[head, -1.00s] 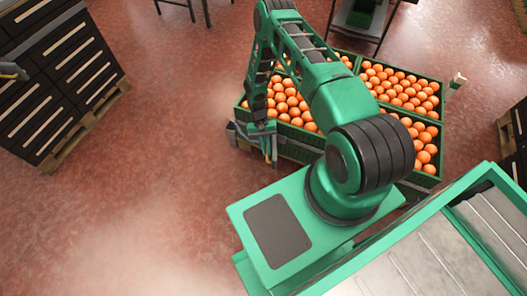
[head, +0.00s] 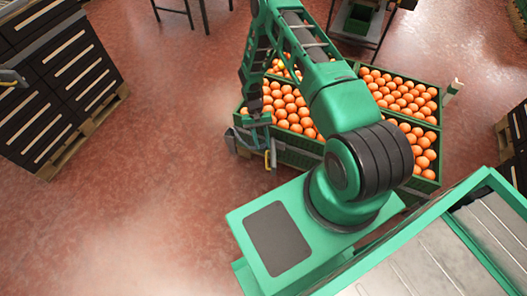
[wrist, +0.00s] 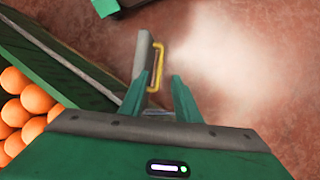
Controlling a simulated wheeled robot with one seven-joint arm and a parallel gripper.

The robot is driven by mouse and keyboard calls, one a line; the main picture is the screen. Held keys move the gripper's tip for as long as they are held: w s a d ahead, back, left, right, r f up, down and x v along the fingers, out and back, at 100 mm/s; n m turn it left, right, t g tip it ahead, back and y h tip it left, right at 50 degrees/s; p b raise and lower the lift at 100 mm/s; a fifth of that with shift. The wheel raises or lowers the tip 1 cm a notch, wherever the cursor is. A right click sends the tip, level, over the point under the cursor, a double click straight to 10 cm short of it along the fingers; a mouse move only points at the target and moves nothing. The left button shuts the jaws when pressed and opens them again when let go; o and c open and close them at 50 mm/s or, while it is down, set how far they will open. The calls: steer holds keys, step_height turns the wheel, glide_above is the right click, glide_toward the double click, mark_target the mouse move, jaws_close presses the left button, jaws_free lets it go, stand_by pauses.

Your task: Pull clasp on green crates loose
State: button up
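Green crates (head: 300,155) full of oranges stand together behind my arm in the head view. In the wrist view, a crate's green wall (wrist: 70,68) runs along the left. The clasp, a grey bar with a yellow handle (wrist: 157,62), shows ahead of my fingers, and its yellow part (head: 267,160) shows small in the head view at the crates' near left corner. My gripper (wrist: 160,80) is open, its two green fingers apart, with the handle's lower end between them in the picture. I cannot tell whether they touch it. My arm hides part of the crates.
A stack of black drawers or crates (head: 60,85) stands on a pallet at the left. A green-framed conveyor (head: 430,255) fills the lower right. A stand (head: 365,20) is at the top. The red floor left of the crates is clear.

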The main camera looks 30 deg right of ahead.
steer(key=shift+v, duration=1.25)
steer(key=s+d+r+t, duration=0.1)
steer(key=d+r, duration=0.2)
steer(key=r, duration=1)
steer(key=s+d+r+h, duration=0.1)
steer(key=d+r, duration=0.3)
steer(key=r, duration=0.8)
steer(key=s+d+r+t, duration=0.1)
steer(key=d+r, duration=0.2)
steer(key=r, duration=1)
steer(key=s+r+t, duration=0.1)
steer(key=s+r, duration=1)
steer(key=r, duration=0.1)
steer(key=s+a+r+t, duration=0.1)
steer(key=s+r, duration=0.1)
steer(key=s, duration=0.5)
steer(key=s+a+r+t, duration=0.1)
steer(key=s+r, duration=0.1)
steer(key=s, duration=0.6)
steer(key=shift+s+a+r+y, duration=0.2)
steer(key=shift+s+r+y, duration=0.1)
steer(key=shift+r+y, duration=0.1)
